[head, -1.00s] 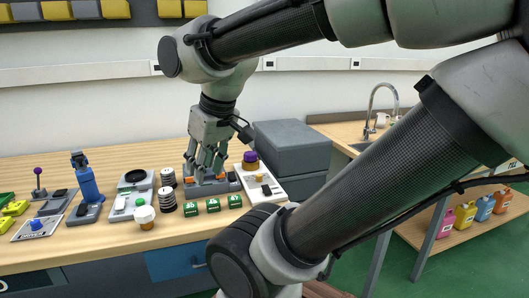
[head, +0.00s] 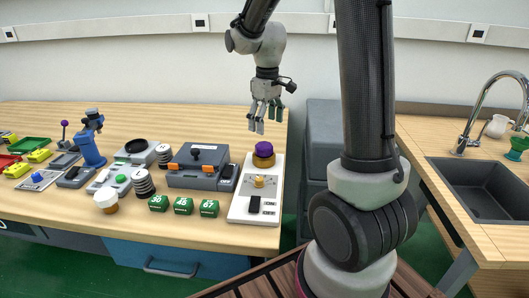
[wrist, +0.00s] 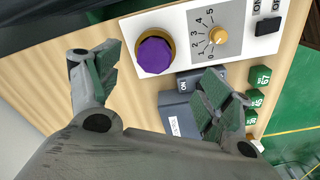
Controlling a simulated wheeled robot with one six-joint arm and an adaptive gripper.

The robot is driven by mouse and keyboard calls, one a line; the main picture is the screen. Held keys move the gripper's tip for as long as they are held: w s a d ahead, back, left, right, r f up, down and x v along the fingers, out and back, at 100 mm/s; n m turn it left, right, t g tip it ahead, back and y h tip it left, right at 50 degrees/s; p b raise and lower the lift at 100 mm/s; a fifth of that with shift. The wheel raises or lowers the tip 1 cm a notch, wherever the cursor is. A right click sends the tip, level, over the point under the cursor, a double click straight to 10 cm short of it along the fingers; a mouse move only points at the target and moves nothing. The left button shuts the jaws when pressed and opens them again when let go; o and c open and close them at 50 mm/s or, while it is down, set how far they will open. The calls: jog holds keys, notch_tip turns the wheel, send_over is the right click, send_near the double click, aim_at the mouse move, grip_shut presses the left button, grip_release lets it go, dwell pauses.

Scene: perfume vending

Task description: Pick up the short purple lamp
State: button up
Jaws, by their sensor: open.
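The short purple lamp (head: 263,150) has a purple cap on a gold-brown base and stands at the far end of a white control panel (head: 239,205) on the table. It also shows in the wrist view (wrist: 154,55), seen from above, between and beyond my fingertips. My gripper (head: 257,130) is open and empty, just above and behind the lamp in the head view. In the wrist view, its green-padded fingers (wrist: 155,95) are spread apart, one on each side of the lamp's line. They do not touch it.
The panel also has a yellow dial (head: 259,182) and a black switch (head: 255,204). A grey box with orange latches (head: 198,165) stands close to its left. Green numbered blocks (head: 184,206) line the front. A dark grey cabinet (head: 322,130) stands right of the table.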

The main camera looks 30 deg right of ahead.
aim_at(264, 145)
jog(key=shift+n, duration=0.3)
jog(key=f, duration=0.1)
jog(key=w+f, duration=0.2)
jog(key=f, duration=0.1)
jog(key=shift+d, duration=0.15)
notch_tip(264, 145, down, 7)
jog(key=shift+s+r, duration=0.15)
jog(key=c, duration=1.2)
